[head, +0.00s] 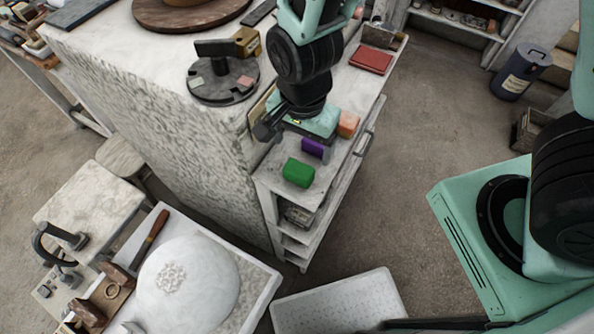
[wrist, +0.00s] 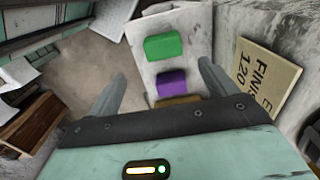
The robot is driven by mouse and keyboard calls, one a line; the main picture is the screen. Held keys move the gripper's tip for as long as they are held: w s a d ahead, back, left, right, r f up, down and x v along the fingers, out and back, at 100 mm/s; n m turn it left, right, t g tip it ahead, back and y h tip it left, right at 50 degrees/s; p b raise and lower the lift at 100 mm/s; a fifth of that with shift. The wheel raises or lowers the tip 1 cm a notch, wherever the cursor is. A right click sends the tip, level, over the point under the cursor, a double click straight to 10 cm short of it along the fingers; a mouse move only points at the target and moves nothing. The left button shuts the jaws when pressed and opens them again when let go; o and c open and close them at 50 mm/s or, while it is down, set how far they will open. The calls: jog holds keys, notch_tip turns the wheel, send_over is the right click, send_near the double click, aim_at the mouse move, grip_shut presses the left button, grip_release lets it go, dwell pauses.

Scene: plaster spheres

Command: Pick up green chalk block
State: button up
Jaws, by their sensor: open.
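The green chalk block (head: 298,173) lies on the white top of a narrow shelf unit, near its front end. It also shows in the wrist view (wrist: 163,46), beyond my fingertips. A purple block (head: 313,147) lies just behind it, and in the wrist view (wrist: 171,83) it sits between the green block and my gripper. My gripper (wrist: 160,85) is open, with its two fingers apart and nothing held between them. In the head view my gripper (head: 297,133) is above the shelf top, behind the green block, and its fingertips are partly hidden.
An orange-pink block (head: 348,123) lies on the shelf top near my gripper. A tall white plaster-textured block (head: 190,120) rises along the shelf's left side. A card with printed letters (wrist: 268,78) leans there. A red book-like item (head: 371,60) lies farther back. Open floor (head: 420,130) is at right.

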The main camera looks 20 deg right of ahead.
aim_at(299, 168)
notch_tip(299, 168, down, 5)
jog(key=shift+f+p, duration=0.2)
jog(key=shift+p, duration=0.1)
jog(key=shift+w+a+f+p, duration=0.15)
jog(key=shift+f+p, duration=0.4)
jog(key=shift+f, duration=0.8)
jog(key=shift+a+f+p, duration=0.1)
jog(key=shift+f+p, duration=0.45)
jog(key=shift+f, duration=0.8)
jog(key=shift+c, duration=0.4)
jog(key=c, duration=1.1)
jog(key=shift+r, duration=0.2)
jog(key=shift+r+b, duration=1.05)
jog(key=shift+r, duration=3.8)
